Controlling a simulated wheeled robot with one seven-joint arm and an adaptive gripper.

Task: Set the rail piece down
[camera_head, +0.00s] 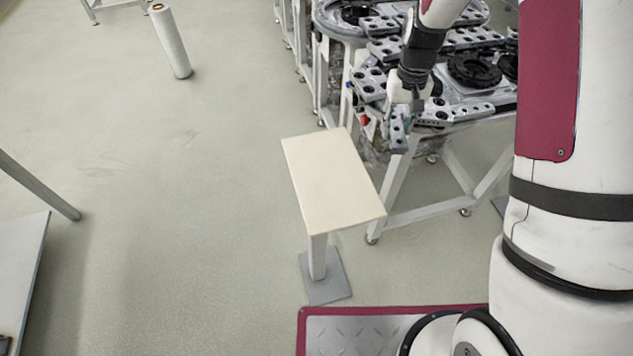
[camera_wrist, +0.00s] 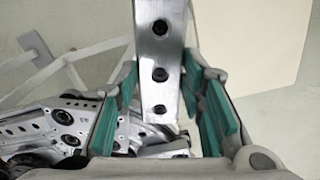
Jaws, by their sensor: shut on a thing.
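The rail piece (camera_wrist: 160,65) is a grey metal bar with a row of dark holes. It stands lengthwise between the teal-padded fingers of my gripper (camera_wrist: 168,108) in the wrist view. In the head view my gripper (camera_head: 403,108) is shut on the rail piece (camera_head: 398,135), which hangs in front of the track table's edge. A small stand with a bare cream top (camera_head: 335,185) is in front and to the left, apart from the piece. The stand's top also shows in the wrist view (camera_wrist: 250,42) at the upper right.
The track table (camera_head: 465,118) at the back right carries several perforated metal pieces and a dark round part (camera_head: 474,70). Its white legs (camera_head: 393,195) stand right beside the small stand. A white roll (camera_head: 170,42) stands at the upper left.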

